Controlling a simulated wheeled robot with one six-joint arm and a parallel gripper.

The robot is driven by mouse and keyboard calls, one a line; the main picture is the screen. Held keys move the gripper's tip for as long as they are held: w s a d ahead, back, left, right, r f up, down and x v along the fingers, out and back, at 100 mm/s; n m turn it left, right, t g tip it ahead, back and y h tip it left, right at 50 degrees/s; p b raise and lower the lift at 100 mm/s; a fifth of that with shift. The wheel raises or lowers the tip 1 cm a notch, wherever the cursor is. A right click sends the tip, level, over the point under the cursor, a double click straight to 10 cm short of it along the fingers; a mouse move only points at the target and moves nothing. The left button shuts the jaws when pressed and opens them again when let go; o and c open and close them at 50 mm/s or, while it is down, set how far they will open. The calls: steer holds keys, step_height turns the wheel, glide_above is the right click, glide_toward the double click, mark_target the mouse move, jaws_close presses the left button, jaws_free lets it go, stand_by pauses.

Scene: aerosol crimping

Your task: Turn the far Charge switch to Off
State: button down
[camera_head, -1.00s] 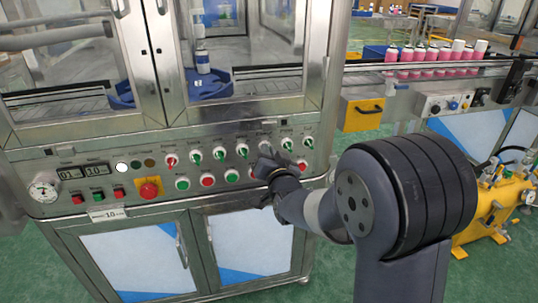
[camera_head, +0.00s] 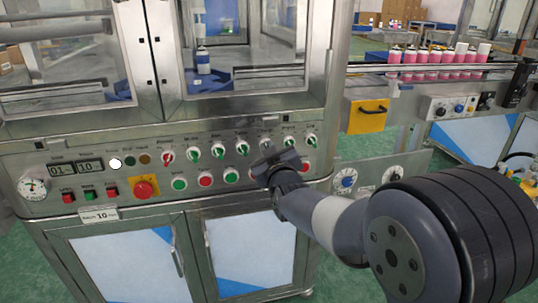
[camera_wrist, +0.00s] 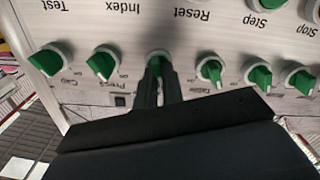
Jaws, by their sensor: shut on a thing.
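A row of small rotary switches runs along the upper part of the machine's control panel. In the wrist view the panel appears upside down. My gripper (camera_wrist: 161,75) is shut on a green switch (camera_wrist: 157,55), between the Press switch (camera_wrist: 101,64) and the Table switch (camera_wrist: 212,70). Its fingers hide most of this knob and the label beside it, so I cannot read its name or setting. In the head view my gripper (camera_head: 268,156) is at the right part of the panel, at the third switch from the right end.
Round green and red push buttons, such as the red one (camera_head: 205,179), sit just below the switches. A red emergency stop (camera_head: 144,188) is on the left. The conveyor with pink cans (camera_head: 435,58) and a panel of dials (camera_head: 370,180) stand to the right.

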steer(key=shift+n, duration=0.8)
steer(key=c, duration=1.5)
jaws_free()
steer(key=shift+c, duration=0.2)
steer(key=v, duration=1)
steer(key=shift+s, duration=0.4)
steer(key=shift+w, duration=0.1)
